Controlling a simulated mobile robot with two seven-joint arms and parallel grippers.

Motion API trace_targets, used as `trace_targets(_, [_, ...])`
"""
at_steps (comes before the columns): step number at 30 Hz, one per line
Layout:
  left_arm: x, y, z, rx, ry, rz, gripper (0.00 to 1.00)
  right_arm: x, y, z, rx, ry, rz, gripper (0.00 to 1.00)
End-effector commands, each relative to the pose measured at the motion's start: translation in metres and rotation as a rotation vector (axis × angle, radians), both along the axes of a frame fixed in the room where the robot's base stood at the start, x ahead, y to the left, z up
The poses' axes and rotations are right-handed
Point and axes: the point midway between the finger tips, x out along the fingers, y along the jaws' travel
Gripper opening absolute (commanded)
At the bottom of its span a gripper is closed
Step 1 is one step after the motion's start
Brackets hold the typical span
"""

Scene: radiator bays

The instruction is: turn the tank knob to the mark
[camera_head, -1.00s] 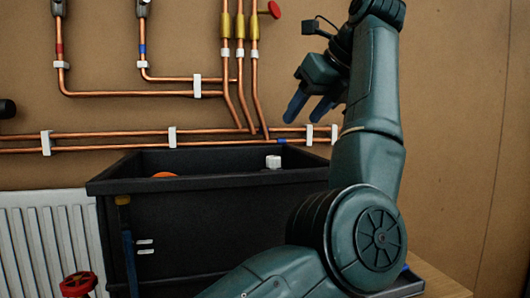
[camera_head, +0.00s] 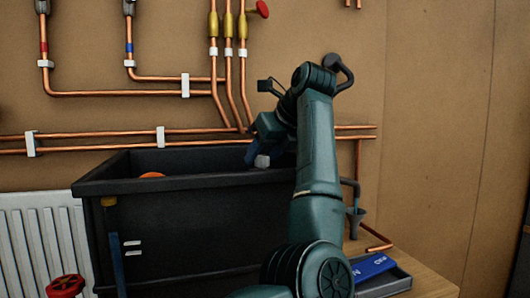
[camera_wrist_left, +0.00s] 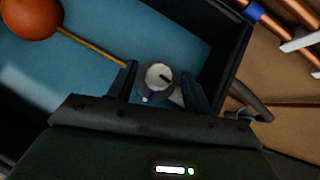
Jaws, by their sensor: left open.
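The tank (camera_head: 200,230) is a black open box standing against the wall. Its knob (camera_head: 262,161), white, shows just above the rim beside my left gripper (camera_head: 257,150). In the left wrist view the knob (camera_wrist_left: 157,75) has a pale round top with a dark pointer line, angled toward the lower right. My left gripper (camera_wrist_left: 160,80) is open there, with one dark finger on each side of the knob; I cannot tell if either touches it. Small white patches show below the knob, but I cannot tell which is the mark. My right gripper is not in view.
Inside the tank, an orange float (camera_wrist_left: 30,15) sits on a brass rod (camera_wrist_left: 92,47) leading toward the knob. Copper pipes (camera_head: 100,143) run along the wall behind. A white radiator (camera_head: 40,240) stands left, and a dark tray with a blue item (camera_head: 374,266) lies right.

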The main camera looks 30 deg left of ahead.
Motion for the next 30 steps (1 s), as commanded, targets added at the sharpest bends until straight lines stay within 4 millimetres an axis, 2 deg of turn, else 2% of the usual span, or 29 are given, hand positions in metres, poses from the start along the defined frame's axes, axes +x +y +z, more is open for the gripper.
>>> trace_targets(8, [0.0002,0.0010,-0.0007,0.000,-0.001,0.001,0.49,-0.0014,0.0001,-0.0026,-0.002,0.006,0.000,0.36])
trace_targets(24, [0.0001,0.0007,-0.0006,0.000,-0.001,0.001,0.06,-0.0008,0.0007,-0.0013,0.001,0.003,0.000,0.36])
trace_targets(30, [-0.0002,0.0006,-0.0011,-0.001,-0.002,-0.012,0.06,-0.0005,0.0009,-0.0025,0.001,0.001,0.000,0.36])
